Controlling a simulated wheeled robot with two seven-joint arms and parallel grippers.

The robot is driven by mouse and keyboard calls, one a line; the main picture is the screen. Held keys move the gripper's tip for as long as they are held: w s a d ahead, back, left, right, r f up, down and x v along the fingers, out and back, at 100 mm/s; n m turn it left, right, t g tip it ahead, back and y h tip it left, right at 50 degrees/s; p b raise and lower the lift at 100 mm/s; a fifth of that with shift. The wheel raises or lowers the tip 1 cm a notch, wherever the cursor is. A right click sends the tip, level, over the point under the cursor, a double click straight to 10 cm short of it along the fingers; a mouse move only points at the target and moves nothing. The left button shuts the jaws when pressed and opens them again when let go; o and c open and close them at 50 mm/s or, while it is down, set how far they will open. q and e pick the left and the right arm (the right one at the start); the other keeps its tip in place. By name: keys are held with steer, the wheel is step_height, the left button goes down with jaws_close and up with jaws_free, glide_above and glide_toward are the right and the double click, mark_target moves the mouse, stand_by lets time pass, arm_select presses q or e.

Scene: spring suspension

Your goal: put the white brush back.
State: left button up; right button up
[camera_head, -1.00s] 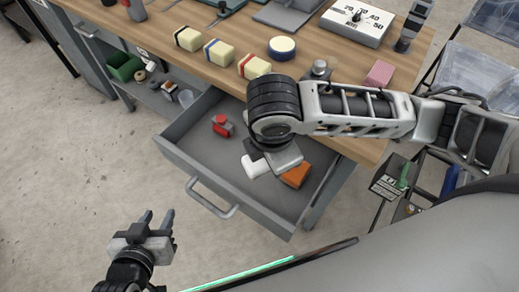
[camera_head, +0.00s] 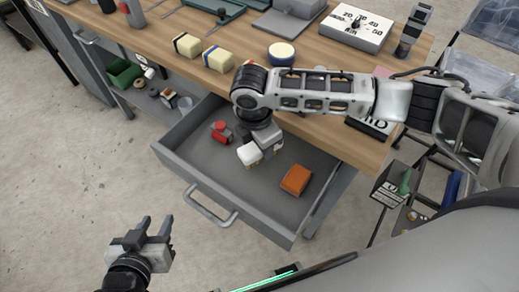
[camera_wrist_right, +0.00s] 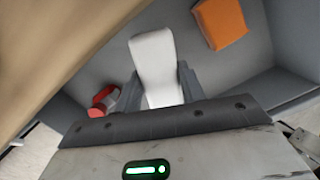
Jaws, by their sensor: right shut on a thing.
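The white brush (camera_head: 248,155) is in or just over the open grey drawer (camera_head: 225,165). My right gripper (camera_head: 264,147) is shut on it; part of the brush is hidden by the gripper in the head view. In the right wrist view, the white brush (camera_wrist_right: 154,62) stands between the two dark fingers of my right gripper (camera_wrist_right: 160,88), pointing away from the palm. I cannot tell whether it touches the drawer floor. My left gripper (camera_head: 156,228) is open and empty above the floor at the lower left, away from the drawer.
A red object (camera_head: 220,131) lies in the drawer left of the brush, and an orange block (camera_head: 295,180) lies to its right. The drawer floor is bare toward the front. The wooden tabletop (camera_head: 240,30) overhangs the drawer's back, with several blocks on it.

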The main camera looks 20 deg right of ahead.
mark_target(254, 145)
steer(key=shift+w+f, duration=0.25)
arm_select(q)
steer(key=shift+s+f, duration=0.15)
steer(key=shift+f, duration=0.1)
arm_select(e)
steer(key=shift+w+a+f, duration=0.1)
steer(key=shift+w+f, duration=0.05)
steer(key=shift+f, duration=1.55)
steer(key=o, duration=0.9)
steer(key=shift+o, duration=0.2)
steer(key=r, duration=0.3)
steer(key=a+r, duration=0.1)
steer(key=r, duration=0.7)
steer(key=shift+a+p, duration=0.15)
steer(key=shift+p, duration=0.25)
arm_select(q)
steer(key=shift+s+r, duration=0.1)
arm_select(e)
steer(key=shift+s+r, duration=0.2)
steer(key=shift+r, duration=0.25)
steer(key=shift+s, duration=0.1)
